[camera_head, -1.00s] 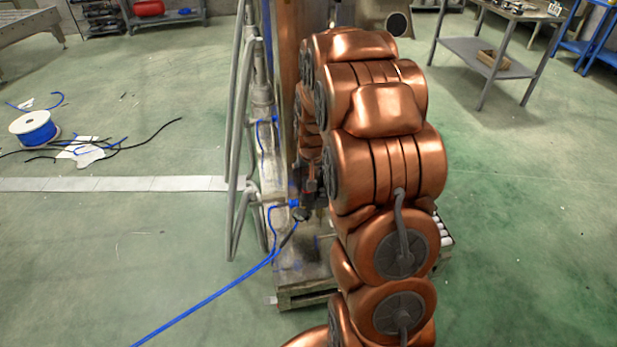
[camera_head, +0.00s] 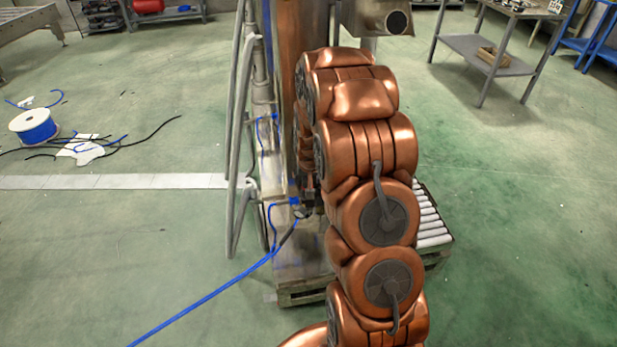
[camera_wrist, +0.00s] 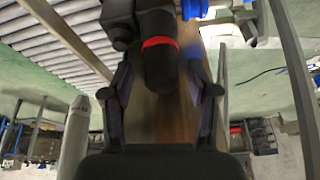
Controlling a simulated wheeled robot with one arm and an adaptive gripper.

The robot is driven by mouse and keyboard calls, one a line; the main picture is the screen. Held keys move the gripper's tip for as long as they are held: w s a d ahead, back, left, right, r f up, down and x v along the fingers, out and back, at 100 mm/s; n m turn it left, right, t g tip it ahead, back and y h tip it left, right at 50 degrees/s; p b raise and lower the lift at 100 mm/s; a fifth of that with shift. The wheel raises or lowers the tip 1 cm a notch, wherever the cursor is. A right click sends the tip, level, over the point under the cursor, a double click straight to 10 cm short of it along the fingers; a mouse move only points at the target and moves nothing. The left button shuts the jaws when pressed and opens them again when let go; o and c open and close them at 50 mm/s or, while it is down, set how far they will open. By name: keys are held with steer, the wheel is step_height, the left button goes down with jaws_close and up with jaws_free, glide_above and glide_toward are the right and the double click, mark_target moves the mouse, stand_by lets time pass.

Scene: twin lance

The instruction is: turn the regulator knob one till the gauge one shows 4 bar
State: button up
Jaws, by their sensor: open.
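In the wrist view a black regulator knob (camera_wrist: 158,68) with a red ring hangs from a dark body at the top. I take it for regulator knob one, but no label is readable. My gripper (camera_wrist: 160,88) is open, with one finger on each side of the knob's lower end. Gaps seem to show beside the knob, and I cannot tell whether a finger touches it. In the head view my copper arm hides my gripper, and the regulator beside the column is only partly visible and small. No gauge face can be made out in either view.
A blue hose (camera_head: 205,298) runs from the machine to the floor at the lower left. Grey rails (camera_head: 236,140) stand left of the column. A roller conveyor (camera_head: 432,222) lies right of my arm. A cable spool (camera_head: 34,127) is far left. The floor at right is clear.

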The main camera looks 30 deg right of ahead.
jaws_close()
stand_by(0.4)
steer(key=shift+n, duration=0.4)
jaws_free()
steer(key=shift+r, duration=0.15)
steer(key=v, duration=1.1)
steer(key=shift+s+r, duration=0.25)
steer(key=shift+r, duration=0.1)
